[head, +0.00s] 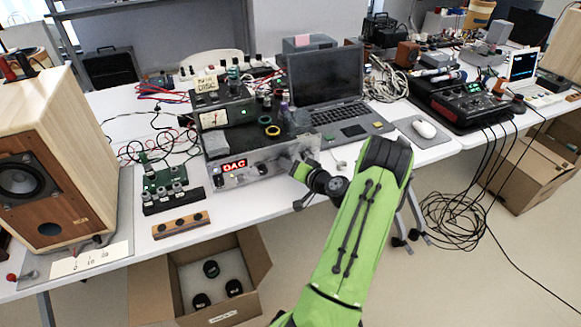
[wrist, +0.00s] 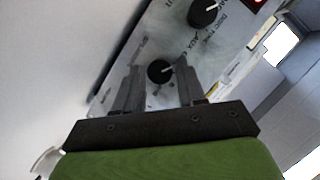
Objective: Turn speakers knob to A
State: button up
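The speakers knob (wrist: 157,74) is small, round and black, with a white pointer line toward the right of the wrist picture. It sits on the silver front panel of the amplifier (head: 215,172). The lettering beside it is too blurred to read surely. My gripper (wrist: 158,65) is open, with one finger on each side of this knob; I cannot tell whether either finger touches it. In the head view my gripper (head: 299,163) is at the right end of the amplifier's front and hides the knob there.
A larger black selector knob (wrist: 203,13) is on the same panel. A red DAC display (head: 235,165) is lit at the panel's left. A laptop (head: 335,95) stands right of the amplifier, a wooden speaker (head: 85,150) at the left. An open carton (head: 165,290) is below the table.

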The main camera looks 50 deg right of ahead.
grip_shut()
jog(key=shift+f, duration=0.1)
jog(key=shift+d+f+m+t+y+b, duration=0.15)
jog(key=shift+m+t+y+b, duration=0.15)
jog(key=shift+m+t+b, duration=0.65)
jog(key=shift+s+m+t+y+b, duration=0.1)
jog(key=shift+m+t+y+b, duration=0.3)
jog(key=shift+m, duration=1.65)
jog(key=shift+f, duration=0.1)
jog(key=shift+o, duration=1.7)
grip_release()
jog(key=shift+s, duration=0.1)
